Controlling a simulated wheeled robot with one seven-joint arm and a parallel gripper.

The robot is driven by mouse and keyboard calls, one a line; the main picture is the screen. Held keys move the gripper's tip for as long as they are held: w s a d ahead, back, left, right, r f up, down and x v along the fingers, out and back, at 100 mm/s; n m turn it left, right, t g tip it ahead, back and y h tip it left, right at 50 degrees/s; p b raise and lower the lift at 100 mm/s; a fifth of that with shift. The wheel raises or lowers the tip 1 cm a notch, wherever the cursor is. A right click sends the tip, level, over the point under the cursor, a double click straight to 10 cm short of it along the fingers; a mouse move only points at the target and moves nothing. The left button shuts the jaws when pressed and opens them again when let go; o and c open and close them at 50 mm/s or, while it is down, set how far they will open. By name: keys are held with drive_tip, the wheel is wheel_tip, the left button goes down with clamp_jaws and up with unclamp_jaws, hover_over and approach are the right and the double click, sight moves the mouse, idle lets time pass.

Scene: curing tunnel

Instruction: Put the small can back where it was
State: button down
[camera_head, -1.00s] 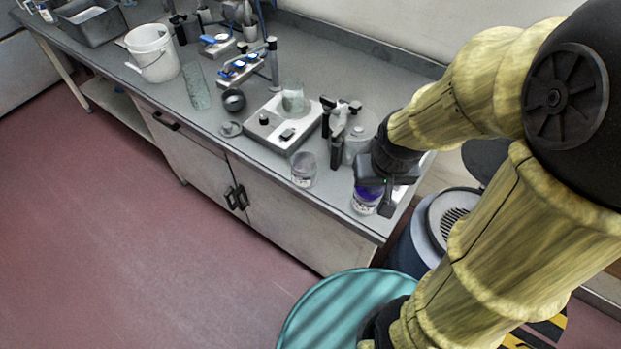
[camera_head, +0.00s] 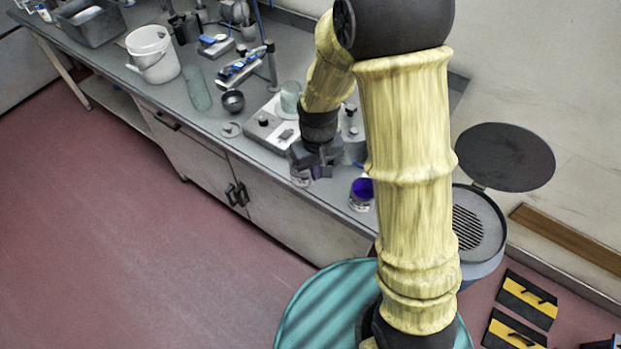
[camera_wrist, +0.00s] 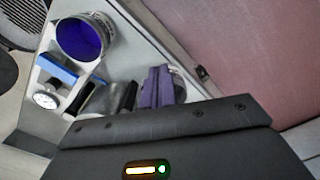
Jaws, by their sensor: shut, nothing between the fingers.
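A small white can with deep blue-purple contents (camera_head: 361,192) stands open and upright near the right end of the bench; in the wrist view it shows at upper left (camera_wrist: 82,38). A second small pale container (camera_head: 299,178) stands at the bench's front edge, partly hidden by my gripper. In the wrist view its rim (camera_wrist: 179,84) shows just behind my fingers. I cannot tell which one the task means. My gripper (camera_head: 323,172) is shut and empty, just above or beside the pale container; contact cannot be told. It is to the left of the blue-purple can.
A flat instrument (camera_head: 262,127) with a glass beaker (camera_head: 290,97) stands behind my gripper. A dark bowl (camera_head: 233,101), glass cylinder (camera_head: 196,88) and white bucket (camera_head: 151,52) are further left. A lidded drum (camera_head: 480,230) stands beyond the bench's right end. The floor in front is clear.

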drive_tip(key=shift+f, duration=0.1)
drive_tip(key=p, duration=0.3)
approach(312, 183)
drive_tip(key=s+f, duration=0.2)
drive_tip(key=f, duration=0.1)
drive_tip(key=s+f, duration=0.1)
drive_tip(key=f, duration=0.1)
drive_tip(key=shift+s+a+f, duration=0.1)
drive_tip(key=shift+w+a+f, duration=0.1)
drive_tip(key=shift+w+a, duration=0.1)
drive_tip(key=shift+w, duration=0.3)
